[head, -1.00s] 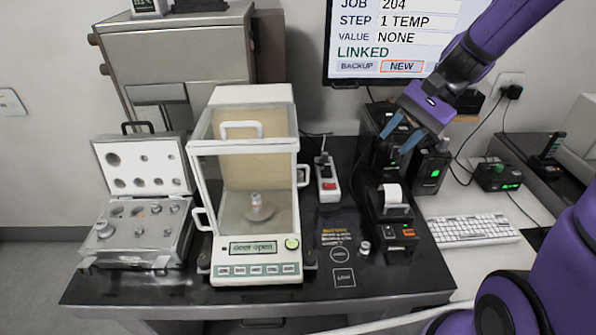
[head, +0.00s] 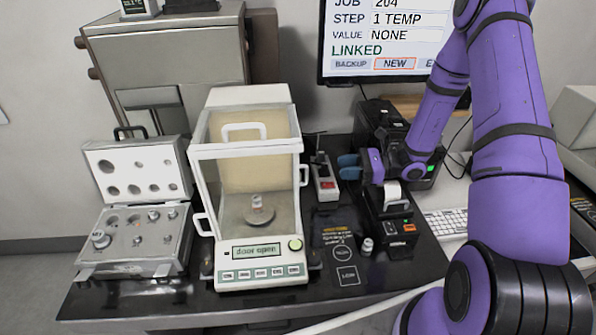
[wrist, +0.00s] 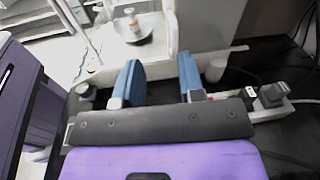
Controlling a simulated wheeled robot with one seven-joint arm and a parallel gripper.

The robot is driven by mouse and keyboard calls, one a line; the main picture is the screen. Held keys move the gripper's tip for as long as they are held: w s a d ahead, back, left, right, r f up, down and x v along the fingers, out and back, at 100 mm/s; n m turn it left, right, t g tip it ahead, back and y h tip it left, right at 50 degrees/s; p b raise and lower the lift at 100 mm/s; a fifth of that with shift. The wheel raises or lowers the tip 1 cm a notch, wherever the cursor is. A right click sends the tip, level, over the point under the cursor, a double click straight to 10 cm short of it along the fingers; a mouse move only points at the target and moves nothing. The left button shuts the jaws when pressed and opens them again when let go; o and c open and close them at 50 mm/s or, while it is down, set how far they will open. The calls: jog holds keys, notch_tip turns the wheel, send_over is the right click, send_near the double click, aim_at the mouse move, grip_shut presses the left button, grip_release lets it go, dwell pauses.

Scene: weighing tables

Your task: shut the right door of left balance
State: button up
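The left balance (head: 262,149) stands on the dark table in the head view, and its display (head: 256,251) reads "door open". The handle of its right door (head: 304,175) sits toward the back of the right side, farther back than the left door's handle (head: 203,223). A small weight (head: 257,201) stands on the pan; it also shows in the wrist view (wrist: 132,18). My gripper (head: 349,167) is right of the balance, apart from the handle. In the wrist view its blue fingers (wrist: 161,82) are spread, empty, facing the balance's open side.
A power strip (head: 325,177) lies between the balance and my gripper. A printer (head: 390,210) stands below my wrist, and a small weight (head: 367,245) is near it. An open weight case (head: 138,240) is at the left. A monitor (head: 385,45) hangs behind.

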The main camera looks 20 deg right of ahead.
aim_at(307, 169)
jog(key=w+a+f, duration=0.1)
jog(key=a, duration=0.2)
jog(key=w+a+f+m+t, duration=0.1)
jog(key=w+a, duration=0.1)
jog(key=a, duration=0.1)
jog(key=w+a+f+m, duration=0.1)
jog(key=w+a, duration=0.1)
jog(key=a, duration=0.1)
jog(key=shift+a+t, duration=0.4)
